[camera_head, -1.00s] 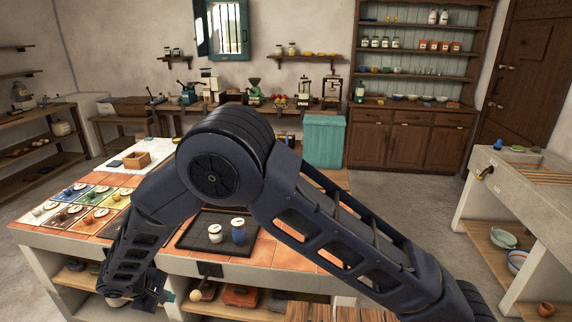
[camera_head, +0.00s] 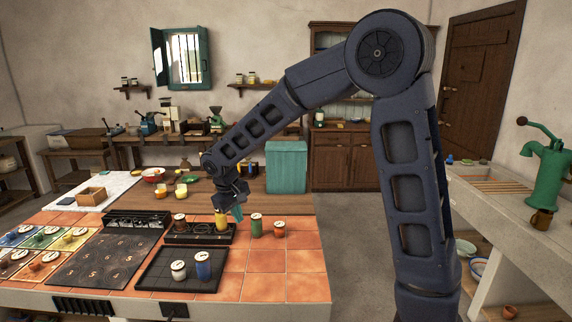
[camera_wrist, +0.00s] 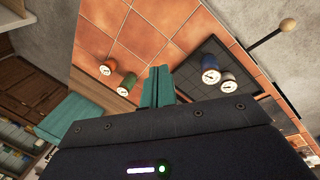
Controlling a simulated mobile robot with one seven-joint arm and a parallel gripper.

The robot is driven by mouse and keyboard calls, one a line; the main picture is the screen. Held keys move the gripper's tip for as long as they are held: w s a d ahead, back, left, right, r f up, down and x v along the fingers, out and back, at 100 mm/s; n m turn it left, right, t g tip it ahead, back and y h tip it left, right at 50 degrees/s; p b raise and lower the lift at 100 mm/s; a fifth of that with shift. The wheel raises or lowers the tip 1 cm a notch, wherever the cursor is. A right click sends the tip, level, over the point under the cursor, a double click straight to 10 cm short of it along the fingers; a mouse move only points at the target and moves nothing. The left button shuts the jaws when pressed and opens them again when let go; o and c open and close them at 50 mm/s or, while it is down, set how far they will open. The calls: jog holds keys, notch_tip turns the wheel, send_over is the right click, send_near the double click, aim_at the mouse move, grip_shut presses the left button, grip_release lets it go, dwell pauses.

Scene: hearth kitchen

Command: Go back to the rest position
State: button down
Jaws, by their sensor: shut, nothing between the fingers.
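My gripper (camera_head: 236,213) hangs above the island counter in the head view, just beside a yellow jar (camera_head: 221,221) on a dark rack. Its teal fingers (camera_wrist: 158,87) are together and empty in the wrist view. My arm arches up from the lower right of the head view. The wrist view shows the gripper over tiles, with two jars on one side and two jars on the dark tray on the other. Whether the fingers touch the yellow jar cannot be told from the head view.
On the tiled island (camera_head: 275,262) stand a green jar (camera_head: 256,226), an orange jar (camera_head: 279,229) and a black tray (camera_head: 160,280) with a white jar (camera_head: 178,270) and a blue jar (camera_head: 203,266). A dark mat (camera_head: 100,262) lies left. A green pump (camera_head: 548,172) stands right.

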jog(key=d+r+m+y, duration=0.15)
jog(key=d+r, duration=0.35)
jog(key=d, duration=0.8)
jog(key=d+r+m, duration=0.3)
jog(key=d+r, duration=0.2)
jog(key=d, duration=0.8)
jog(key=s+d+r+m+t, duration=0.1)
jog(key=s+d+m, duration=0.4)
jog(key=s+d, duration=0.9)
jog(key=shift+s+d+r+t, duration=0.2)
jog(key=shift+d+t, duration=0.5)
jog(key=shift+d, duration=0.95)
jog(key=shift+m, duration=0.25)
